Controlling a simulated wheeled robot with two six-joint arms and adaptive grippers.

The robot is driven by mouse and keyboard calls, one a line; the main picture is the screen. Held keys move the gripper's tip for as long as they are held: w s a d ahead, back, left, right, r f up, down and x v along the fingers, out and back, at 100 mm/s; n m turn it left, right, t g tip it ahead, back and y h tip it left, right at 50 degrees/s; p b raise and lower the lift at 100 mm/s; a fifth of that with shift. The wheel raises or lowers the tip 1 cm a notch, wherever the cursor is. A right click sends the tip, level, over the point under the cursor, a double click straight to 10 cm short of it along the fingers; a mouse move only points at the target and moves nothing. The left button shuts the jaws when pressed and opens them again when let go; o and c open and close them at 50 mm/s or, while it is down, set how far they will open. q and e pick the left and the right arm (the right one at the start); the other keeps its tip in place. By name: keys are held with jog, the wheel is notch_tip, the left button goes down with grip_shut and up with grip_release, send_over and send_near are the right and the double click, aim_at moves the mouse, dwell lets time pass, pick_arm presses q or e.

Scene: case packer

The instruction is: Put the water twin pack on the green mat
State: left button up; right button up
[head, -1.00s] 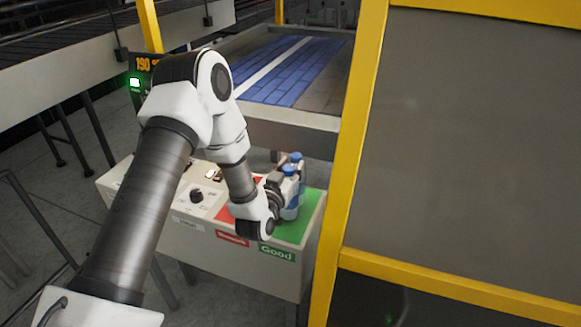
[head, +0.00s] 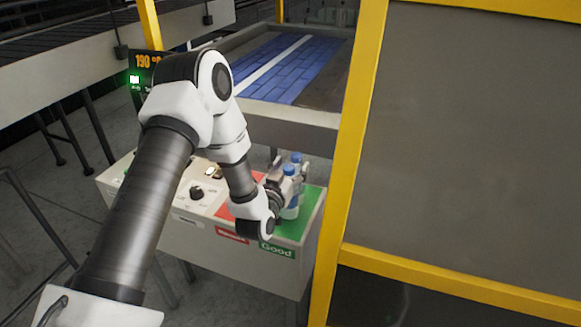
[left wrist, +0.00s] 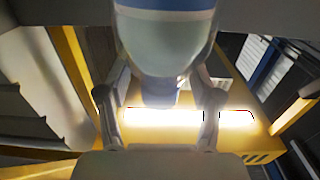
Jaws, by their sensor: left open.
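The water twin pack (head: 292,205), two clear bottles with blue caps, stands upright on the green mat (head: 312,208), near its left edge. It also shows large and close in the left wrist view (left wrist: 165,45). My left gripper (head: 288,180) is open at the pack, with one finger on either side of it in the left wrist view (left wrist: 160,115). The gripper partly hides the pack, and I cannot tell whether a finger touches it. My right gripper is not in view.
A red mat (head: 232,207) lies left of the green one on the control box (head: 215,245), beside a black knob (head: 196,191). A yellow frame post (head: 345,170) rises close on the right. A conveyor with blue slats (head: 290,70) is behind.

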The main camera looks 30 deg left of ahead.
pick_arm(q)
jog(key=shift+s+f, duration=0.1)
jog(key=v, duration=1.1)
jog(key=shift+s+d, duration=0.2)
jog(key=shift+s, duration=0.2)
